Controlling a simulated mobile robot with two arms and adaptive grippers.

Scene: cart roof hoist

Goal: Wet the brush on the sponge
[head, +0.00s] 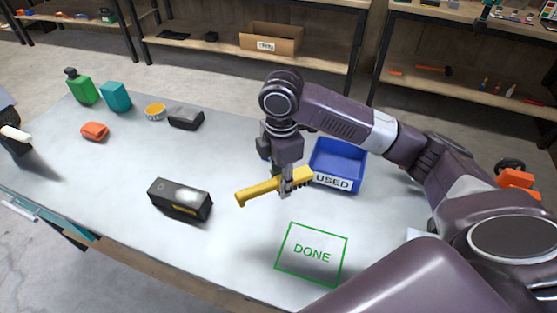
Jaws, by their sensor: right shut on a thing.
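My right gripper (286,188) is shut on a long yellow tool (258,190) with a small hooked left end, held level above the table. I cannot make out bristles on it, so I cannot tell if it is the brush. No sponge is clear to me. A small orange block (95,131) lies at the far left of the table. A black box (180,199) with a pale patch on top sits left of the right gripper, apart from the tool. A dark part with a white piece at the left edge looks like my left gripper (14,137); its fingers are unclear.
A blue bin (338,160) marked USED stands just behind the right gripper. A green DONE outline (312,253) is bare in front. A green bottle (80,87), teal container (116,96), yellow round item (155,112) and dark block (186,117) stand at the back left.

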